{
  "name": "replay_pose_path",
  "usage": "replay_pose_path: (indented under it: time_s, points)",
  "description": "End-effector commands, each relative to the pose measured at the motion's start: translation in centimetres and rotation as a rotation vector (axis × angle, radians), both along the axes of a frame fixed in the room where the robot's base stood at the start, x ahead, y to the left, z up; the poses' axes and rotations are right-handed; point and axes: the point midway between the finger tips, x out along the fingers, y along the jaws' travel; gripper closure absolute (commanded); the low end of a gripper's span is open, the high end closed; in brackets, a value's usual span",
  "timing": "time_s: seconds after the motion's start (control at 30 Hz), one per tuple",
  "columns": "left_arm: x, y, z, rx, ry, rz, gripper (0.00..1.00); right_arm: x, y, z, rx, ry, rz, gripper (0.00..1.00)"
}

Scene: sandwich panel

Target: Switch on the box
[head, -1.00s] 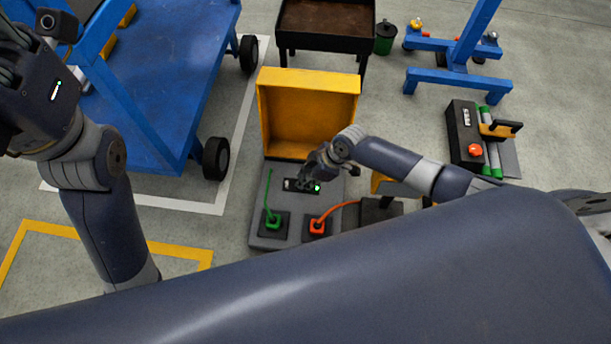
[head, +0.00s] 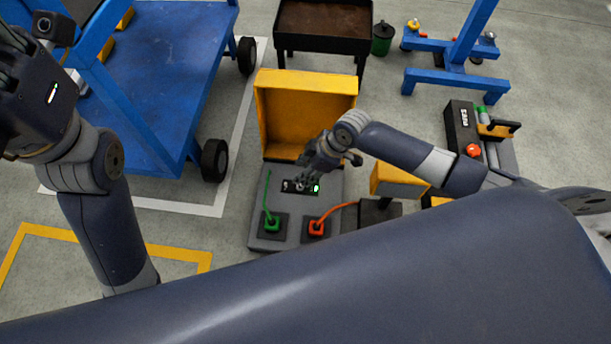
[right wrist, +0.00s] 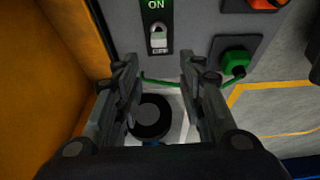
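The box (head: 335,207) has a grey panel and an open yellow lid (head: 307,110). A black switch plate (head: 287,186) is on the panel, with a bright green spot at its right end. The right wrist view shows a pale switch lever (right wrist: 158,38) under a green "ON" label (right wrist: 156,5). My right gripper (head: 306,172) is just above the plate, on the lid side. Its fingers (right wrist: 160,80) are apart, with nothing held and the switch beyond them. My left arm is at the upper left; its gripper (head: 10,45) is cut off by the frame edge.
A green plug (head: 272,224) and a red plug (head: 316,228) with cables are on the panel's near part. A blue cart (head: 165,80) stands left, a dark tray table (head: 322,45) behind. A black unit with a red button (head: 473,150) is at right.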

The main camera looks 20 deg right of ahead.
Motion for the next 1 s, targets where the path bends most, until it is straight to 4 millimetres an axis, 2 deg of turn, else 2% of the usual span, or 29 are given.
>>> replay_pose_path:
  time_s: [0.1,0.3,0.87,0.93,1.0]
  points:
    - [0.0,0.0,0.0,0.000,0.000,0.000,0.70,0.0,0.0,2.1,-0.001,-0.002,0.002,0.63]
    - [0.0,0.0,0.0,0.000,0.000,0.000,0.70,0.0,0.0,3.9,0.001,0.000,0.001,0.63]
    - [0.0,0.0,0.0,0.000,0.000,0.000,0.70,-0.1,0.0,4.1,0.000,0.001,0.000,0.63]
    - [0.1,0.0,0.0,0.000,0.002,0.000,0.70,0.0,0.3,4.3,0.009,-0.007,-0.001,0.63]
    - [0.2,0.0,0.0,0.000,0.010,0.000,0.70,0.3,1.5,5.0,0.040,-0.038,-0.010,0.63]
